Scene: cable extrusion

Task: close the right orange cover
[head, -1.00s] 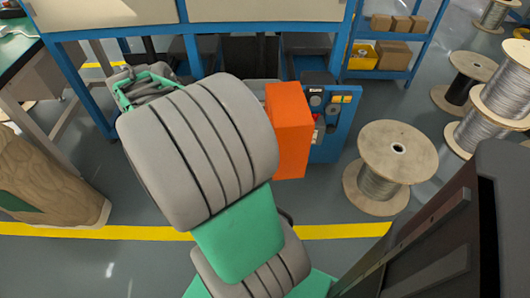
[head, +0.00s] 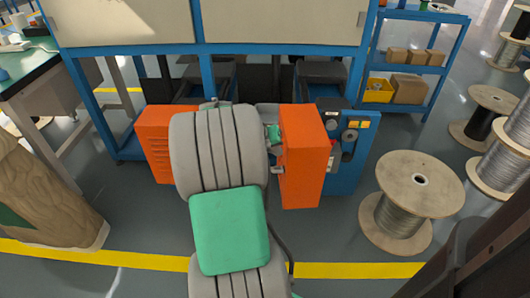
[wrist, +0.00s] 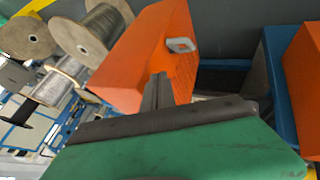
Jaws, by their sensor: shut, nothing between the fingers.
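The right orange cover (head: 305,155) stands upright in the head view, jutting forward from the blue machine, with machine parts exposed beside it. In the wrist view the orange cover (wrist: 150,50) fills the upper middle, with a pale handle (wrist: 181,45) on its face. My gripper (wrist: 158,92) is shut and empty, its fingertips in front of the cover's lower part and below the handle. Whether they touch the cover I cannot tell. In the head view my arm mostly hides the gripper, just left of the right cover.
A left orange cover (head: 155,145) shows beside my arm. A blue machine panel (head: 348,150) with controls stands right of the right cover. A wooden spool (head: 418,180) stands on the floor farther right. A blue-framed bench (head: 205,65) is behind. Floor in front is open.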

